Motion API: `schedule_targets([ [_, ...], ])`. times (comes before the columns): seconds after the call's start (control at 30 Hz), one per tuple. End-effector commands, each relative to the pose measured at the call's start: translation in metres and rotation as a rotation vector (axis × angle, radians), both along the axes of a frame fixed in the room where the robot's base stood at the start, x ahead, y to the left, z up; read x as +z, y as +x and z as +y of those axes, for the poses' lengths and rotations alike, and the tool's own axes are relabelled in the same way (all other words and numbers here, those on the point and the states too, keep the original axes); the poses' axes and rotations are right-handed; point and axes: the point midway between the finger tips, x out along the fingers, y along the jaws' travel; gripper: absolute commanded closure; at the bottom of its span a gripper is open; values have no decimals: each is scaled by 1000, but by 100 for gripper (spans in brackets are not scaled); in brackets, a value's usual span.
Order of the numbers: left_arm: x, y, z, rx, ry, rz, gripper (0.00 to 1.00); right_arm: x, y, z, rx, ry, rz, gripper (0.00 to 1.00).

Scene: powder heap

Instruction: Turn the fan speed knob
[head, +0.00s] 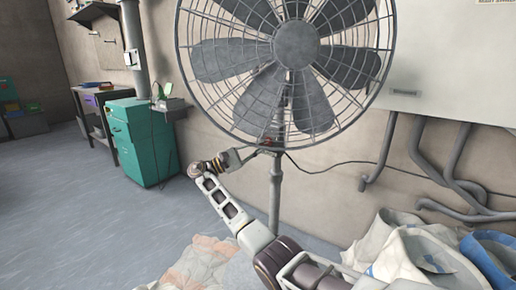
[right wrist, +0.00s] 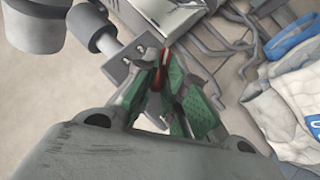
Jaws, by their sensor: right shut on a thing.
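A large grey caged fan (head: 297,45) on a pole stands in front of the wall in the head view. Its red knob (head: 267,141) shows small and partly hidden below the cage. My right gripper (head: 263,146) reaches in from the lower right and is at the knob. In the right wrist view, the green-padded fingers of my right gripper (right wrist: 171,85) are shut around the red knob (right wrist: 159,74), beside a grey box on the fan's pole. Most of the knob is hidden between the pads. My left gripper is not in view.
Pale sacks (head: 410,255) lie at the lower right, beneath grey wall pipes (head: 425,150). A crumpled sheet (head: 205,262) lies on the floor in front. A teal cabinet (head: 140,145) stands at the left. A dark cable runs along the wall. The floor at left is clear.

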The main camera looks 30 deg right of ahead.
Motion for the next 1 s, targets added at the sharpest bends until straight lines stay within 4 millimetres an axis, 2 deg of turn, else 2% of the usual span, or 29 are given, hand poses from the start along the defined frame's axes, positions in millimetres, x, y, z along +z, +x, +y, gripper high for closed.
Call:
schedule_targets([
  [0.03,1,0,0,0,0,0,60,5,1,-4,1,3,-15,100],
  [0.57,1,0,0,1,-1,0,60,6,1,-4,0,13,-47,100],
  [0.6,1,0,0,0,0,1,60,6,1,-4,0,13,-47,88],
  [0.77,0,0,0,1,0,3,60,5,0,-4,-1,13,-47,68],
  [1.0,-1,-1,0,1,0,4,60,3,0,-3,-1,14,-44,68],
])
